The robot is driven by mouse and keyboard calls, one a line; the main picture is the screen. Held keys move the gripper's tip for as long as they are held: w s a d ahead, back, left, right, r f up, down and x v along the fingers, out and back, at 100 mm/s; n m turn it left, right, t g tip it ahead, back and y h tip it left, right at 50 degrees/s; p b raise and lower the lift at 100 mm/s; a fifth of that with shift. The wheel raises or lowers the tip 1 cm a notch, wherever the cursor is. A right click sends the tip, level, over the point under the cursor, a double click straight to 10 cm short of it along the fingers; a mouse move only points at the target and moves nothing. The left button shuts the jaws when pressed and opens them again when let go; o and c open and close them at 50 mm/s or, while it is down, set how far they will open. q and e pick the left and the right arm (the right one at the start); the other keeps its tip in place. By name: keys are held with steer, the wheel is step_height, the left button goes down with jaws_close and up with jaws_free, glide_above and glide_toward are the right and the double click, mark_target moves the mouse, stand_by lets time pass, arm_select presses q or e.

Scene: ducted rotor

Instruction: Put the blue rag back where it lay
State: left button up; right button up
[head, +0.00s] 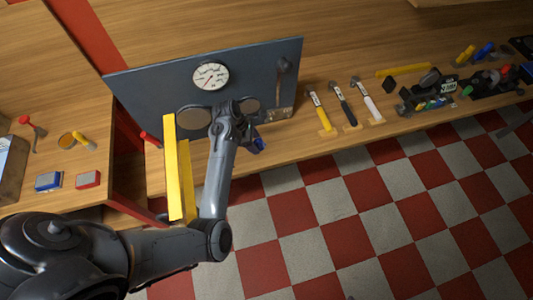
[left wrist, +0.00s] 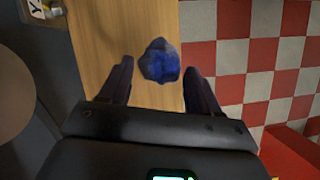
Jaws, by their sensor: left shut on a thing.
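The blue rag (left wrist: 160,61) is a crumpled dark blue bundle between the fingertips of my left gripper (left wrist: 158,72) in the left wrist view. The gripper is shut on it. In the head view a bit of the rag (head: 260,145) shows beside my left gripper (head: 253,139), at the front of the wooden workbench (head: 282,138). My left arm hides part of the bench there. I cannot tell whether the rag touches the bench top. My right gripper is not in view.
A dark upright panel with a round gauge (head: 211,76) stands behind my left gripper. A yellow bar (head: 173,170) rises left of my forearm. Several hammers (head: 343,105) lie to the right. Beyond the bench edge is the red and white checkered floor (head: 320,205).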

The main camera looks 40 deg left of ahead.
mark_target(260, 156)
arm_select(q)
steer(key=shift+w+f, duration=0.25)
steer(key=shift+f, duration=0.25)
steer(key=shift+f+b, duration=0.65)
steer(key=shift+f, duration=3.35)
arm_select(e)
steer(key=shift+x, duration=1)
arm_select(q)
steer(key=shift+f, duration=0.15)
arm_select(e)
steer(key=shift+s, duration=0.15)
arm_select(q)
steer(key=o, duration=1)
steer(key=shift+o, duration=0.2)
steer(key=p+v, duration=0.1)
steer(key=v, duration=1.1)
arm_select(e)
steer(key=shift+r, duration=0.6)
